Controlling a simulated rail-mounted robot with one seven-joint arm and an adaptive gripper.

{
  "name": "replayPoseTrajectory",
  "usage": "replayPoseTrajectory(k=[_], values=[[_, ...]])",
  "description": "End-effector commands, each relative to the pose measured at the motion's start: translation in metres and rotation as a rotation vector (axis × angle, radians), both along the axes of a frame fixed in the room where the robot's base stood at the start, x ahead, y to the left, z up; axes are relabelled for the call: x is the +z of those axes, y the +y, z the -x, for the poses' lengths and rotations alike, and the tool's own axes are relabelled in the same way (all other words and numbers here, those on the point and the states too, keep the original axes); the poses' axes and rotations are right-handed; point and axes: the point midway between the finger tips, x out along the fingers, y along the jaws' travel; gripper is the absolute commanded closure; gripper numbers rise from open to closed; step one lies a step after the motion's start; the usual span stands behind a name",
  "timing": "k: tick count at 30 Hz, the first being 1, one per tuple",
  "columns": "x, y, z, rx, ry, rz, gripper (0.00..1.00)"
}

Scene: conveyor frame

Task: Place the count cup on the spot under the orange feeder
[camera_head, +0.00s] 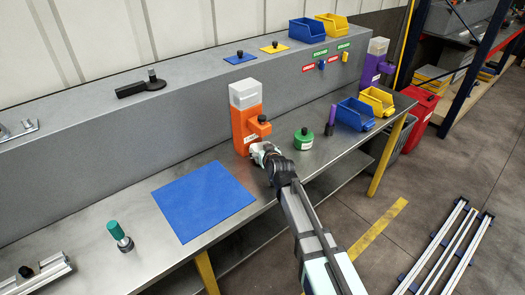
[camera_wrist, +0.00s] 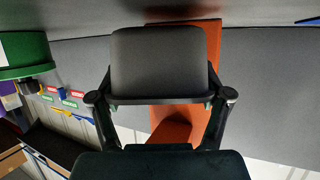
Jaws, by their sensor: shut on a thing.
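The orange feeder (camera_head: 246,128) stands on the steel bench, with a pale clear top and an orange side knob. It also shows in the wrist view as an orange shape (camera_wrist: 171,128) behind my gripper. My gripper (camera_head: 264,153) is low at the feeder's front base. In the wrist view my gripper (camera_wrist: 160,98) is shut on a smooth grey thing (camera_wrist: 160,62), which I take to be the count cup. In the head view the cup is mostly hidden by the gripper. The spot under the feeder is hidden, and whether the cup touches the bench cannot be told.
A green round container (camera_head: 303,140) stands close right of my gripper. A blue mat (camera_head: 203,200) lies left on the bench (camera_head: 150,245). Blue (camera_head: 355,114) and yellow (camera_head: 377,101) bins and a purple feeder (camera_head: 373,72) are farther right. A grey ledge (camera_head: 180,105) runs behind.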

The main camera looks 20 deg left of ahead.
Motion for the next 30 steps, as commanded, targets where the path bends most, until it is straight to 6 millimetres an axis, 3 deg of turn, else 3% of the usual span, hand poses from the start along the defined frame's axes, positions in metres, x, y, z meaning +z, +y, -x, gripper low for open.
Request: replayPoseTrajectory(k=[7, 8, 9, 10, 22, 29, 30], values=[[-0.004, 0.0, 0.0, 0.0, 0.001, 0.001, 0.63], [-0.005, 0.0, 0.0, 0.0, 0.002, 0.001, 0.2], [-0.005, 0.0, 0.0, 0.0, 0.002, 0.002, 0.05], [-0.005, 0.0, 0.0, 0.0, 0.002, 0.002, 0.0], [-0.005, -0.001, 0.001, 0.001, 0.006, 0.003, 0.0], [0.012, 0.0, 0.001, 0.001, 0.005, 0.002, 0.0], [0.01, -0.007, 0.011, 0.001, 0.003, 0.001, 0.0]])
